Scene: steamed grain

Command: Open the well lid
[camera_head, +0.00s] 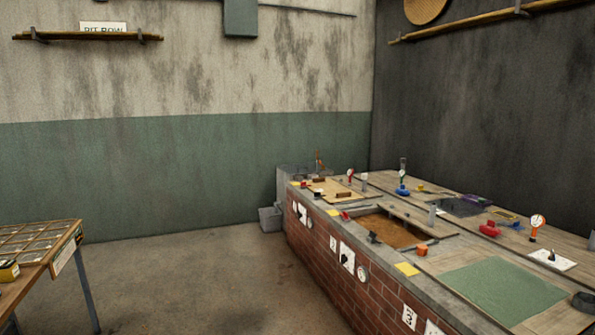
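A long brick counter (322,262) on the right has several square places set in its top. The near one bears a flat green panel (503,293) in a wooden surround. The middle one is a sunken well (392,231) with a brown inside, and no cover shows over it. At the far end lies a flat wooden board (334,190) with dark bars on it, which looks like a lid lying shut. I cannot tell which of these is the well lid. Neither of my grippers is in view.
A table with a gridded top (38,240) stands at the left. Small items, such as an orange block (422,250), a red object (489,229) and a round dial (537,222), stand on the counter. A grey bin (270,218) is beside its far end. The floor between is clear.

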